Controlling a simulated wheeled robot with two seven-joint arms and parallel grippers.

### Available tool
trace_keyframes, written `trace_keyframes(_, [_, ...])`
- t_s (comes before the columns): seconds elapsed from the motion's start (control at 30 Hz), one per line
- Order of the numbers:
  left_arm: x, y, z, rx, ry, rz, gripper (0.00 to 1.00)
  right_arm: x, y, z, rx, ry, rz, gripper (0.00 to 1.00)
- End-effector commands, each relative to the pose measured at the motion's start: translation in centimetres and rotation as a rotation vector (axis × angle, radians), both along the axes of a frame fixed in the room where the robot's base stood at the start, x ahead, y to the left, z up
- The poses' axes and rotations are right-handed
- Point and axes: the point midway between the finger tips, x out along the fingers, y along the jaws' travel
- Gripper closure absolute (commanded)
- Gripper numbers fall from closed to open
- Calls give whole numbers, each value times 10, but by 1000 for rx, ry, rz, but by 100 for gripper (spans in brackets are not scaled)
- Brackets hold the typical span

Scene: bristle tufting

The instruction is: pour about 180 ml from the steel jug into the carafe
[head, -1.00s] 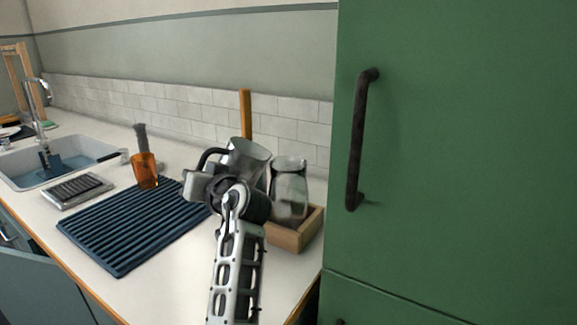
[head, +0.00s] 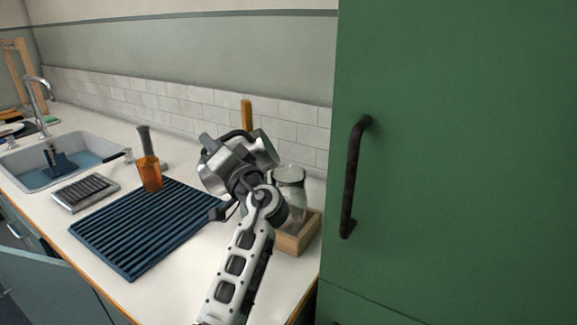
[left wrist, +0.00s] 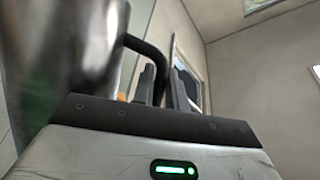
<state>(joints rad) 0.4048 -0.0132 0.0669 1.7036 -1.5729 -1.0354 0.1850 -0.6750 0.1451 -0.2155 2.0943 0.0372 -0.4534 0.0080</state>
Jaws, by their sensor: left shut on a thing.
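The steel jug (head: 264,151) is tilted to the right, its rim just above and left of the carafe's mouth. My left gripper (head: 222,160) is shut on the jug's black handle. In the left wrist view the shiny jug body (left wrist: 65,60) fills the left side, and the handle (left wrist: 148,50) runs down between the fingers (left wrist: 165,88). The glass carafe (head: 292,195) stands upright at the right; my arm partly hides it. I cannot make out a stream or the liquid level. My right gripper is out of view.
The carafe stands at a wooden box (head: 298,242) beside the tall green cabinet (head: 450,160). A blue ribbed mat (head: 140,230) lies left of my arm. Beyond it are an orange cup (head: 150,176), a grey ridged tray (head: 86,191) and the sink (head: 85,155).

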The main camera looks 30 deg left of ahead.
Motion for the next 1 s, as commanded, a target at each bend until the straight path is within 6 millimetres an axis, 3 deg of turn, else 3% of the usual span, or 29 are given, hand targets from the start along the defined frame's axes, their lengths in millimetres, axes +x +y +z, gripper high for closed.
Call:
trace_keyframes(0.07, [1,-1,7,22,7,-1,100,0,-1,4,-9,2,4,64])
trace_keyframes(1.0, [7,-11,10,147,79,2,100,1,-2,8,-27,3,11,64])
